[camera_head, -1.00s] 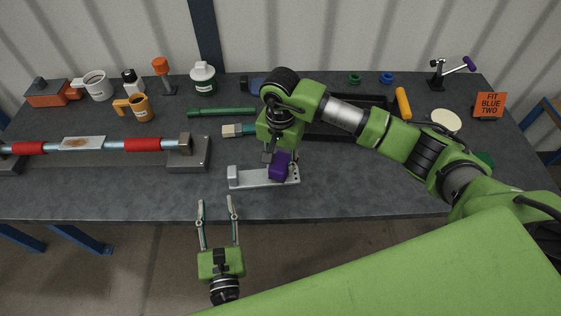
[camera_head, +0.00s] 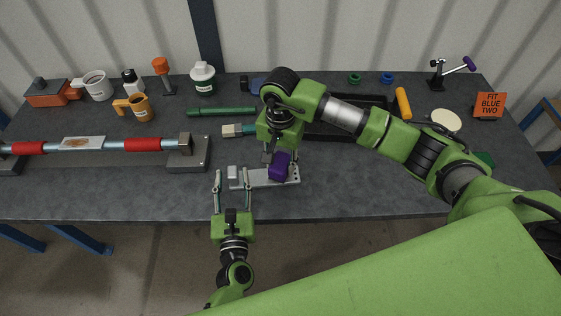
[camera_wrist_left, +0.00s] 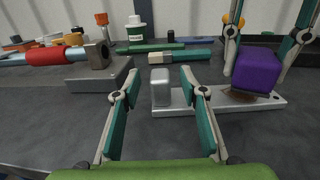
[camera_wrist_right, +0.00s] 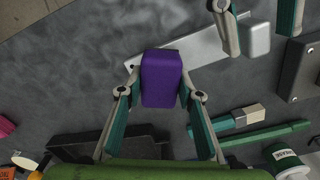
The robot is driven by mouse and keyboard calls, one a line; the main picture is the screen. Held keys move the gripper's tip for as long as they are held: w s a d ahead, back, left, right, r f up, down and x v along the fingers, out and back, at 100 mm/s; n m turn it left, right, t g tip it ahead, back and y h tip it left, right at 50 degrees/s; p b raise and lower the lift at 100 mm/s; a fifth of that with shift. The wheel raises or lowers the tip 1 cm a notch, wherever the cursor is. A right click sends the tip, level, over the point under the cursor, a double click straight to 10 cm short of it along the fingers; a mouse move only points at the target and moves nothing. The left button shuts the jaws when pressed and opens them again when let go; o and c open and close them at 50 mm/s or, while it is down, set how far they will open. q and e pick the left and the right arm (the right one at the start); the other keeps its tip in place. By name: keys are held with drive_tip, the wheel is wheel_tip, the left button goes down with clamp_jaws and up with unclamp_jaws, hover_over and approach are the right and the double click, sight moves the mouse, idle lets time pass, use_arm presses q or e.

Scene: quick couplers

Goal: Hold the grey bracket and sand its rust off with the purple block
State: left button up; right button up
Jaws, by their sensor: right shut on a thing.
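The grey bracket (camera_head: 262,178) lies flat on the table near its front edge, with an upright end block (camera_wrist_left: 161,88) at its left end. My left gripper (camera_head: 232,174) is open, with its fingertips on either side of this end block, which also shows between the fingers in the right wrist view (camera_wrist_right: 257,36). I see no contact. My right gripper (camera_wrist_right: 160,85) is shut on the purple block (camera_wrist_right: 162,78), which sits on the bracket's flat part in the left wrist view (camera_wrist_left: 256,73). Brown rust (camera_wrist_left: 238,97) shows at the block's lower edge; the rest is hidden.
A pipe with red sleeves (camera_head: 142,145) and its grey stand (camera_head: 190,155) are left of the bracket. A brush (camera_head: 238,130), a green tube (camera_head: 220,111) and a black tray (camera_head: 345,127) lie behind. The table's front edge is close to the bracket.

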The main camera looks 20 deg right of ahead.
use_arm(q)
drive_tip(key=shift+w+d, duration=0.25)
drive_tip(key=shift+w, duration=1.05)
clamp_jaws()
unclamp_jaws()
drive_tip(key=shift+s, duration=0.15)
drive_tip(key=shift+s+a, duration=0.2)
drive_tip(key=shift+s, duration=0.6)
